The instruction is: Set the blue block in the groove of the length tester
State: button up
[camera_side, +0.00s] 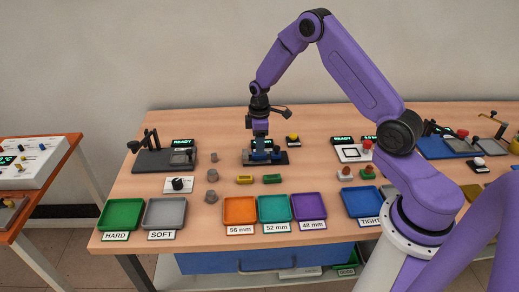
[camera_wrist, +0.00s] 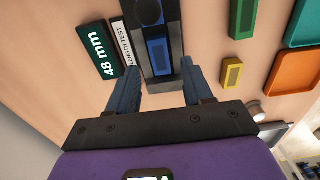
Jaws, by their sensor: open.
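The blue block (camera_wrist: 158,54) lies in the groove of the dark length tester (camera_wrist: 166,12), seen from above in the wrist view. The tester's display (camera_wrist: 97,50) reads 48 mm, beside its LENGTH TEST label (camera_wrist: 124,40). My gripper (camera_wrist: 161,68) is open, its two blue fingers apart on either side of the tester near the block, with a gap to the block on both sides. In the side view my gripper (camera_side: 262,153) is low at the length tester (camera_side: 282,160) and hides much of it; I cannot make out the block there.
A yellow block (camera_side: 244,180) and a green block (camera_side: 272,179) lie in front of the tester. Grey cylinders (camera_side: 212,175) stand to the left. A yellow-topped button (camera_side: 292,140) is behind right.

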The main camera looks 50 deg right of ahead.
notch_tip(320, 180, up, 8)
jog(key=s+a+r+n, duration=0.1)
jog(key=s+a+r, duration=0.55)
jog(key=a, duration=0.35)
jog(key=s+a+r, duration=0.2)
jog(key=s+a, duration=0.3)
jog(key=s, duration=0.5)
jog(key=s+r+n, duration=0.2)
jog(key=s, duration=1.7)
jog(key=shift+s+d+r+n, duration=0.25)
jog(key=shift+s+d+n, duration=0.05)
